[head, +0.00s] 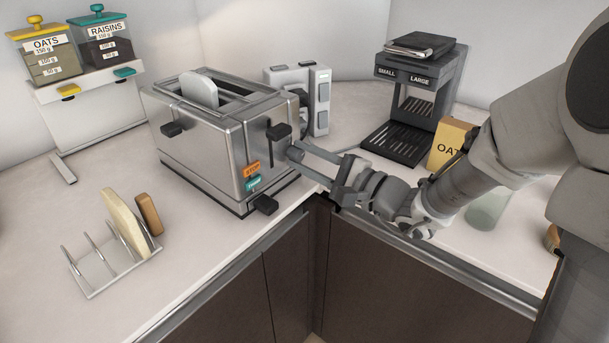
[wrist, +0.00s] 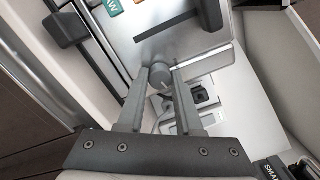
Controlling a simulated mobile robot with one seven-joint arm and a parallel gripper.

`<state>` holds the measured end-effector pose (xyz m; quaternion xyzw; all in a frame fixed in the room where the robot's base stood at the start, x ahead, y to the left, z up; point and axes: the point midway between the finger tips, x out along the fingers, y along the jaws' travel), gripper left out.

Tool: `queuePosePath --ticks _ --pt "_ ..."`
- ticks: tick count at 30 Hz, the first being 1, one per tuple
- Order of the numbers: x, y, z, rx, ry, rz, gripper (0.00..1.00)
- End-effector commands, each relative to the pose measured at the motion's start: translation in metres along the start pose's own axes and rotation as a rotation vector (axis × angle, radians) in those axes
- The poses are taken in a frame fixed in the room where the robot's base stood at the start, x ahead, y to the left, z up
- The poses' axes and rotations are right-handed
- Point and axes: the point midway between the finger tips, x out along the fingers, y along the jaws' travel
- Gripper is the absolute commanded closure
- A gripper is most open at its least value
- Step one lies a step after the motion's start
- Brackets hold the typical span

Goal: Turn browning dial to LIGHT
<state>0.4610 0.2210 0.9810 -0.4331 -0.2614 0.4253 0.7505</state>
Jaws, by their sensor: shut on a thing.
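The silver toaster (head: 205,140) stands on the counter with a pale bread slice (head: 199,90) upright in its slot. The browning dial (wrist: 160,77) is a small grey round knob on the toaster's end panel; it also shows in the head view (head: 295,152). My gripper (head: 300,152) reaches in from the right and is shut on the dial, its two fingers on either side of it, as the wrist view shows (wrist: 160,85). The dial's markings and pointer cannot be made out.
The counter's front edge runs beneath my gripper.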

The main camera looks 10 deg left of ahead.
Motion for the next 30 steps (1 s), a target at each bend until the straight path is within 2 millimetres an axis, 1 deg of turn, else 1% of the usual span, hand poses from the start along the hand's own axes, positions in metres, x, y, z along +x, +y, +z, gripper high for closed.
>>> queuePosePath --ticks 1,6,12,20,30 --pt "-0.0003 0.0062 -0.0029 -0.038 -0.002 0.001 1.00" --pt "-0.0005 0.0043 -0.0029 -0.139 -0.001 0.002 1.00" --pt "-0.0004 0.0028 -0.0016 -0.213 -0.004 0.005 1.00" --pt "-0.0002 0.0006 -0.0006 -0.248 -0.004 0.006 1.00" --pt "-0.0003 0.0002 -0.0005 -0.248 -0.003 0.006 1.00"
